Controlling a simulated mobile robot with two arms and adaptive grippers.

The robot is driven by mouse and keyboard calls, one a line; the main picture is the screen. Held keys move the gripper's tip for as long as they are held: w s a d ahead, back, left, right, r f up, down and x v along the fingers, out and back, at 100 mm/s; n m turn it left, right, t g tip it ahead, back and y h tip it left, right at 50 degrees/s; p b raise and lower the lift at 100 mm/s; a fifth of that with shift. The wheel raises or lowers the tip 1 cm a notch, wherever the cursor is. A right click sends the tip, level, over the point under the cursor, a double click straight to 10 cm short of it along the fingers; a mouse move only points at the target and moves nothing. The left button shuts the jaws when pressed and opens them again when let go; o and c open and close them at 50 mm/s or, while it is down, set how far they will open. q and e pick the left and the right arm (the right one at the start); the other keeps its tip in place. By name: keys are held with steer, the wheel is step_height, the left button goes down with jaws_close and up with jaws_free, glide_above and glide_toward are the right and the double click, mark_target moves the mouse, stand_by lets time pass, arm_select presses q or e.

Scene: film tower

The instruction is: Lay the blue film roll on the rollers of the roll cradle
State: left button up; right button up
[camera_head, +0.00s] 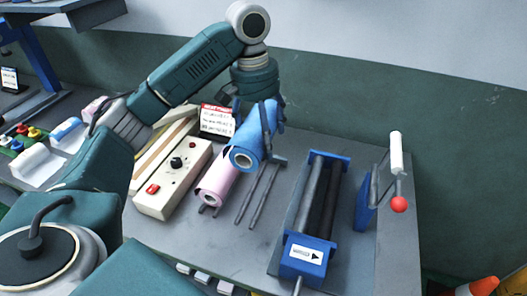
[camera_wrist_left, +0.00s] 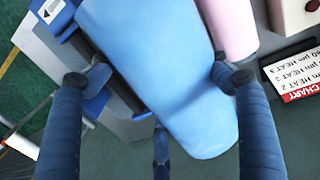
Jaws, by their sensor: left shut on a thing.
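The blue film roll (camera_head: 256,136) is held above the table by my left gripper (camera_head: 260,120), tilted with its open end toward the front. The cradle's labelled blue end also shows in the left wrist view (camera_wrist_left: 65,28), partly hidden by the roll. My right gripper is not in view.
A pink roll (camera_head: 215,183) lies left of the blue one, beside bare rods (camera_head: 258,195). A cream control box (camera_head: 175,180) and a chart card (camera_head: 216,121) stand further left. A blue stand with a white handle and red knob (camera_head: 399,204) is right of the cradle.

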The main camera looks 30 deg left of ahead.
arm_select(q)
steer(key=shift+d+r, duration=0.1)
steer(key=shift+r, duration=0.5)
steer(key=w+d+f+p, duration=0.3)
steer(key=d+p, duration=0.4)
steer(key=d, duration=0.2)
steer(key=w+d+f+p, duration=0.2)
steer(key=d+f+p, duration=0.2)
steer(key=d+p, duration=0.35)
steer(key=f+b, duration=0.1)
steer(key=b, duration=0.1)
steer(key=f+b, duration=0.4)
steer(key=b, duration=0.1)
steer(key=shift+w+d+f, duration=0.1)
steer(key=shift+d+f, duration=0.05)
steer(key=shift+d, duration=0.15)
steer(key=shift+p, duration=0.3)
steer(key=shift+p, duration=0.4)
steer(key=shift+p, duration=0.5)
